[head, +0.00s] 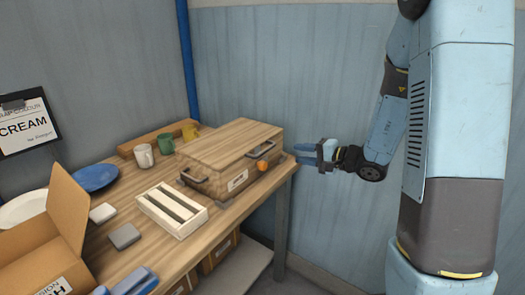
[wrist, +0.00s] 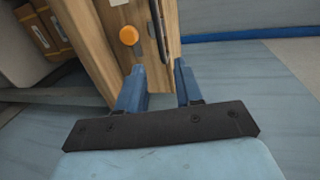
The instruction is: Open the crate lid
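The wooden crate (head: 228,182) stands at the table's right end, its flat plank lid (head: 225,143) down. Its front has dark handles, a white label and an orange knob (head: 262,165). The knob also shows in the wrist view (wrist: 128,35), up and left of my fingers. My gripper (head: 300,152) is just right of the crate, its fingers pointing left at it. In the wrist view my gripper (wrist: 160,67) is open, with the crate's edge and a dark handle (wrist: 158,30) showing ahead between the fingers. I cannot tell whether the fingers touch the crate.
The wooden table (head: 143,235) also holds a white slatted tray (head: 150,211), mugs (head: 166,143), a blue plate (head: 94,177) and an open cardboard box (head: 68,205). A wall is behind. The floor space right of the table is free.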

